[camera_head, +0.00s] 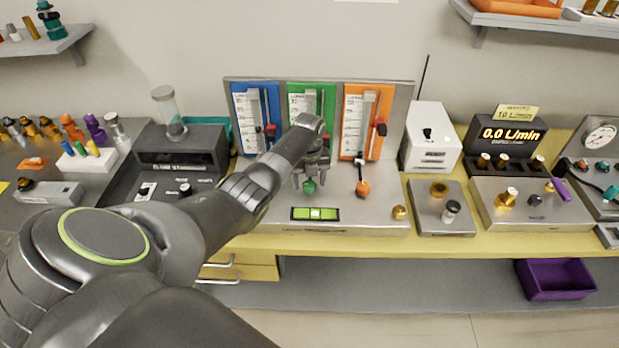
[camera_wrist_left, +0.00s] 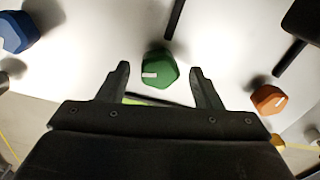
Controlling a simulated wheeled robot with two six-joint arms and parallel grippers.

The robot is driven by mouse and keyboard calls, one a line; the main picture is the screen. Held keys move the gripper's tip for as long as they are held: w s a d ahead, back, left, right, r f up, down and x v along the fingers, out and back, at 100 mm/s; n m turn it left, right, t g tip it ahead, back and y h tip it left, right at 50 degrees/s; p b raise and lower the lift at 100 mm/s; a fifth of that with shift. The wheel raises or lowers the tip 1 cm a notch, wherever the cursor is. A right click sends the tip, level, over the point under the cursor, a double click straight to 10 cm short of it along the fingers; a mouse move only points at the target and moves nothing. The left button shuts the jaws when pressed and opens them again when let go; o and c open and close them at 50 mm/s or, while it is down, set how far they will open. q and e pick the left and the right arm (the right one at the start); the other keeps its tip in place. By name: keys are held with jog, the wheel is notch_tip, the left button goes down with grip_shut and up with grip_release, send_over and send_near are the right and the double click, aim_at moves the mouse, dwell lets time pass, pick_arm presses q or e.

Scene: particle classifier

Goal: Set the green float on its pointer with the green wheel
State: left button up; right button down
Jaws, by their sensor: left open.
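The green wheel (camera_head: 310,186) sits on the front of the metal panel, below the green flow scale (camera_head: 297,103). In the left wrist view the green wheel (camera_wrist_left: 160,68) has a white mark and lies between the fingertips, slightly beyond them. My left gripper (camera_head: 312,178) is open above the wheel; its two fingers (camera_wrist_left: 158,82) stand either side of the wheel, apart from it. The float and pointer of the green scale are mostly hidden behind my left gripper and wrist, so their heights cannot be told. My right gripper is not in view.
The blue scale (camera_head: 240,110) is left of the green one and the orange scale (camera_head: 353,115) right. An orange wheel (camera_head: 362,188) and a blue wheel (camera_wrist_left: 18,32) flank the green wheel. A display (camera_head: 508,135) reads 0.0 L/min.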

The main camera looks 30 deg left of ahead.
aim_at(309, 184)
pick_arm(q)
jog(key=shift+r, duration=0.1)
notch_tip(309, 184, up, 17)
jog(key=shift+r, duration=0.15)
dwell(0.7)
